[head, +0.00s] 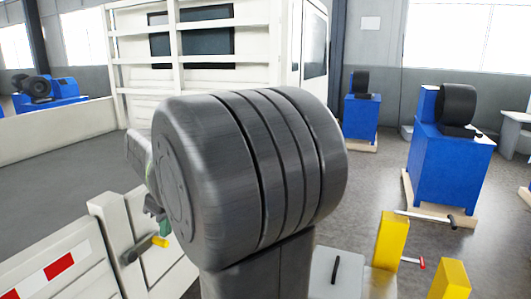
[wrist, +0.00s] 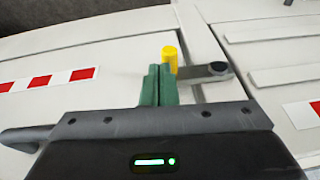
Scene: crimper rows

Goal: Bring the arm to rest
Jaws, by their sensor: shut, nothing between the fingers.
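My gripper (wrist: 160,85) has green fingers that are closed together with nothing between them. In the head view a bit of its green fingers (head: 164,225) shows low at left, the rest hidden behind my own large grey arm joint. A yellow-ended latch handle (wrist: 170,58) on a white truck side panel shows just past the fingertips in the wrist view. The handle also shows in the head view (head: 160,241), close to the fingers. I cannot tell whether the fingers touch it.
The white truck bed side panels (head: 75,245) with red-white marking lie at front left. A white slatted rack (head: 170,85) stands behind. Blue machines (head: 447,165) with black tops stand on pallets at right. Yellow posts (head: 391,240) and a grey box are at front right. Grey floor lies between.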

